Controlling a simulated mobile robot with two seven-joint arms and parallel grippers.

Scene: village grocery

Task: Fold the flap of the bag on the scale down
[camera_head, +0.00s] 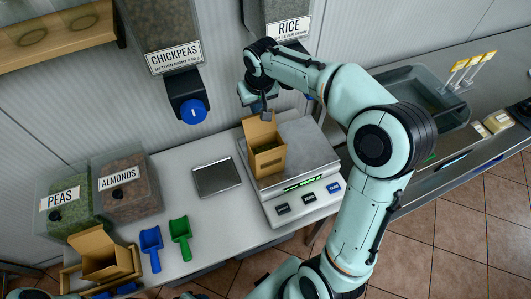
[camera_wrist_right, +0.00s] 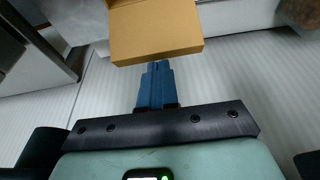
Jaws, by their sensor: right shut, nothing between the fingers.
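The brown bag (camera_head: 268,160) stands open on the silver plate of the scale (camera_head: 312,150). Its flap (camera_head: 259,129) stands up at the back, and something dark green shows inside. My right gripper (camera_head: 265,114) is shut and empty, pointing down just behind the top edge of the flap. In the right wrist view its blue fingertips (camera_wrist_right: 157,66) are together at the lower edge of the brown flap (camera_wrist_right: 155,38). I cannot tell whether they touch it. My left gripper is not clearly in view.
Chickpeas (camera_head: 177,58) and rice (camera_head: 289,29) dispensers hang behind the counter. A flat dark pad (camera_head: 217,178) lies left of the scale. Blue (camera_head: 151,243) and green (camera_head: 180,235) scoops, a second open bag (camera_head: 100,257), and peas and almonds bins (camera_head: 125,190) are further left.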

